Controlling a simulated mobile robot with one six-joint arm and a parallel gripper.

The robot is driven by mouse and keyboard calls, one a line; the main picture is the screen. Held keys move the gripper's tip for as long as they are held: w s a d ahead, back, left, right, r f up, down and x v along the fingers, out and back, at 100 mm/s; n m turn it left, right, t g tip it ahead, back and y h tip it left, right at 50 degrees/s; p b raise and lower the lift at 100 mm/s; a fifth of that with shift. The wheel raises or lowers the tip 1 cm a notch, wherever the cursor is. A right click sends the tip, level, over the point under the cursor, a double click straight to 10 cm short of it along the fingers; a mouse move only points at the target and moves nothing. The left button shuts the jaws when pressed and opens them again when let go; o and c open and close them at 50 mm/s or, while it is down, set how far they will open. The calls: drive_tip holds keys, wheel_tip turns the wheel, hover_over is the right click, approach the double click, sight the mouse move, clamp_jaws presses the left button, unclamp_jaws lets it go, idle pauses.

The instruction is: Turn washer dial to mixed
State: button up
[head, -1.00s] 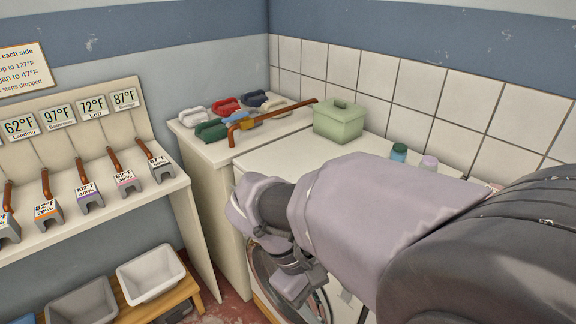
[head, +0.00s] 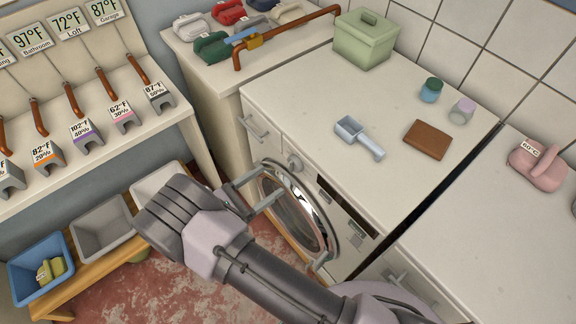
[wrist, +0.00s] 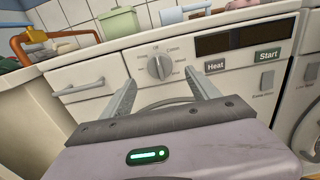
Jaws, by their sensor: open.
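The washer (head: 352,225) has a round grey dial (head: 294,163) on its front panel, left of the dark display. In the wrist view the dial (wrist: 160,66) faces me, with small labels around it; "Cotton" is at its upper right, and others are too small to read surely. Its ridge looks near upright, slightly tilted; which label it points to I cannot tell. My gripper (wrist: 161,80) is open and empty, its two fingers either side of and below the dial in the picture, apart from it. In the head view my gripper (head: 268,187) is in front of the washer, below the dial.
"Heat" (wrist: 215,66) and "Start" (wrist: 267,56) buttons are right of the dial. A drawer handle (wrist: 80,88) is to its left. The round door (head: 300,208) is below. A scoop (head: 360,137), brown block (head: 428,140) and green box (head: 366,40) are on the top.

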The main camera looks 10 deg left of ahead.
sight(293, 165)
drive_tip(key=x, duration=0.8)
drive_tip(key=shift+b, duration=0.4)
drive_tip(key=shift+c, duration=0.2)
drive_tip(key=c, duration=1.3)
